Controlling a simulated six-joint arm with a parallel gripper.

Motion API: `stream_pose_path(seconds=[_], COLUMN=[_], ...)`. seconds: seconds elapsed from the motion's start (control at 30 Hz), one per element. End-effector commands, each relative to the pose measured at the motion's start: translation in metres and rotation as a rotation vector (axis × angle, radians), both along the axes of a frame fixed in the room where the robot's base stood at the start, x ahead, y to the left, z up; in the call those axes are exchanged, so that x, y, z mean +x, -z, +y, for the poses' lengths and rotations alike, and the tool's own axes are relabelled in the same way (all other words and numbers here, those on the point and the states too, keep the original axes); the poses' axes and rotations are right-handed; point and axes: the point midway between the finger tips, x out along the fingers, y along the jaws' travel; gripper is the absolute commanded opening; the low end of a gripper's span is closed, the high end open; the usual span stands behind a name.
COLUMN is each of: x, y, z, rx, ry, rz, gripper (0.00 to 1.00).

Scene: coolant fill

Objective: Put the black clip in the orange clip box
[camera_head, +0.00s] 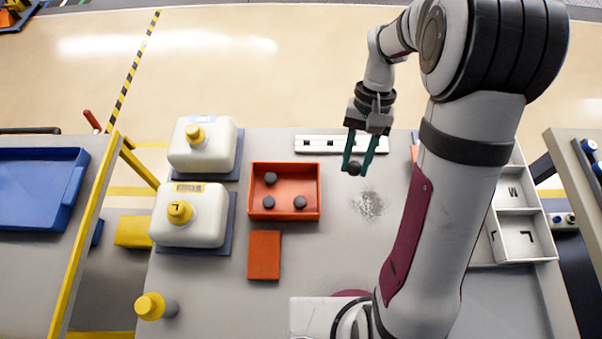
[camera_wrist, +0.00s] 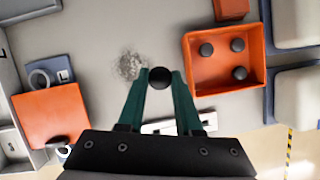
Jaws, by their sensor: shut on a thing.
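My gripper (camera_head: 360,165) has green fingers shut on a black clip (camera_head: 354,168), a small round dark piece. In the wrist view the clip (camera_wrist: 160,77) sits between the fingertips (camera_wrist: 160,74). It is held to the right of the orange clip box (camera_head: 285,211), apart from it. The box is open-topped and has three dark round clips (camera_head: 270,179) in it. The box also shows in the wrist view (camera_wrist: 226,98), to the right of the fingers.
Two white jugs with yellow caps (camera_head: 201,146) (camera_head: 190,214) stand left of the box. An orange block (camera_head: 264,255) lies in front of it. A grey speckled patch (camera_head: 369,205) is on the table. A white strip (camera_head: 341,143) lies behind. A white divided tray (camera_head: 519,236) is at right.

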Motion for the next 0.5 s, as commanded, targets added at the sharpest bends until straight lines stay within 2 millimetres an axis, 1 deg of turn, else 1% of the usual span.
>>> stream_pose_path(seconds=[0.2, 0.3, 0.4, 0.47, 0.5], x=[0.015, 0.021, 0.025, 0.026, 0.025], y=[0.039, 0.055, 0.064, 0.07, 0.078], z=[0.063, 0.089, 0.103, 0.107, 0.108], rx=[-0.001, -0.001, -0.001, -0.001, -0.002], ry=[-0.001, 0.001, 0.001, 0.003, 0.002], rz=[0.003, 0.002, 0.001, 0.002, 0.004], gripper=[0.0, 0.0, 0.0, 0.0, 0.0])
